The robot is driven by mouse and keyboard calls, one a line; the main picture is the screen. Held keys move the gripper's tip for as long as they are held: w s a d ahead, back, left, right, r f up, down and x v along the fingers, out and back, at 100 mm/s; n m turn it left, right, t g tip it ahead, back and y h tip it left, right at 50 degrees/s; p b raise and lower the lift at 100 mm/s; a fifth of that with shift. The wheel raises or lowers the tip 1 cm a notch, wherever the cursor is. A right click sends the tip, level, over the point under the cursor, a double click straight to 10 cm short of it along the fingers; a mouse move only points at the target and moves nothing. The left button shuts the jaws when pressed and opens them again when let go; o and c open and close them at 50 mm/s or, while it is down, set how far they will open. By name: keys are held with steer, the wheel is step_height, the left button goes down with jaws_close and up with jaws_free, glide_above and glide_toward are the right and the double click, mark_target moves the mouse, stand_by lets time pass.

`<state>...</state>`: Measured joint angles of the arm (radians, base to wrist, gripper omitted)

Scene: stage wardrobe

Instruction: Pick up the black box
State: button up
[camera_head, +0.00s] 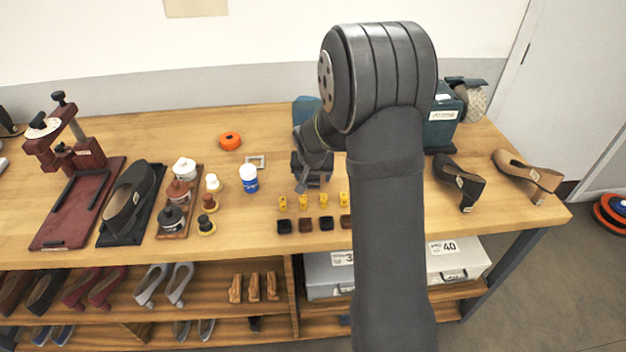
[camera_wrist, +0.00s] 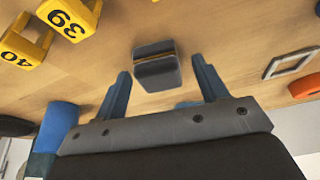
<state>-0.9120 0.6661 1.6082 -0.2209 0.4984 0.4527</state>
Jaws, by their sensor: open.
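A small black box (camera_wrist: 157,75) with a thin tan band across it rests on the wooden tabletop in the wrist view. My gripper (camera_wrist: 161,66) is open, with one blue-grey finger to each side of the box in the picture. No contact between fingers and box shows, and the height of the fingers above the table is hard to judge. In the head view my gripper (camera_head: 312,183) is over the middle of the table, behind the yellow number tags, and the box cannot be clearly told apart from it there.
Yellow number tags (camera_wrist: 72,18) stand close by. Small dark blocks (camera_head: 305,224) line the front edge. A grey frame (camera_head: 256,161), orange disc (camera_head: 230,141) and blue-white jar (camera_head: 249,179) lie to the left. A teal case (camera_head: 440,125) and shoes (camera_head: 460,183) stand to the right.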

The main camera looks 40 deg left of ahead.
steer(key=shift+f, duration=0.1)
steer(key=c, duration=1.1)
steer(key=shift+o, duration=0.2)
